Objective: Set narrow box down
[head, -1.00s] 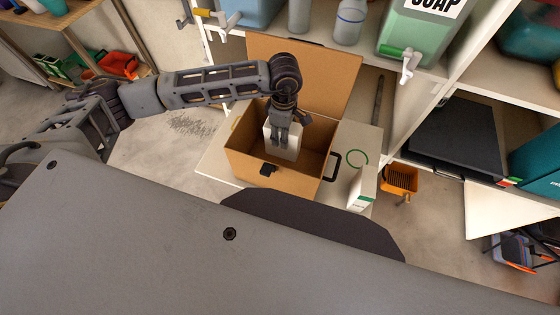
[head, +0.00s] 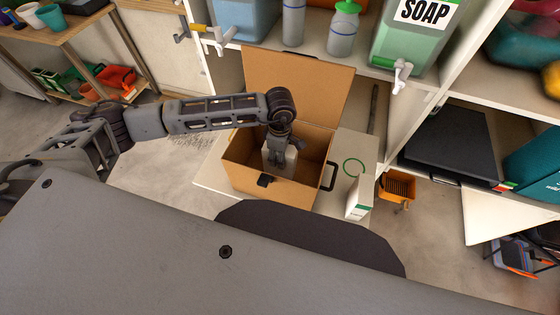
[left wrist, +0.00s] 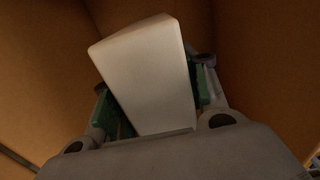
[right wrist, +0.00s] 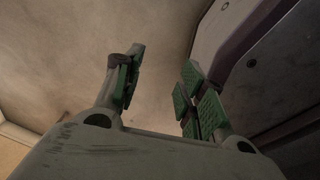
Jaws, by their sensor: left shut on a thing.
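The white narrow box (left wrist: 150,75) is between the green-padded fingers of my left gripper (left wrist: 155,105). The gripper is shut on it. In the head view my left gripper (head: 279,148) reaches down inside an open cardboard box (head: 241,177), with the narrow box (head: 291,156) partly hidden behind its fingers. Brown cardboard walls surround it in the left wrist view. I cannot tell whether its bottom touches the cardboard floor. My right gripper (right wrist: 160,85) shows only in the right wrist view, with its fingers apart and nothing between them.
The cardboard box stands on a low pale surface (head: 212,182), its lid flap (head: 295,85) raised behind. A white carton with green marking (head: 359,197) stands to its right, near a black handle (head: 330,176). A shelf with bottles and a soap jug (head: 412,35) is behind.

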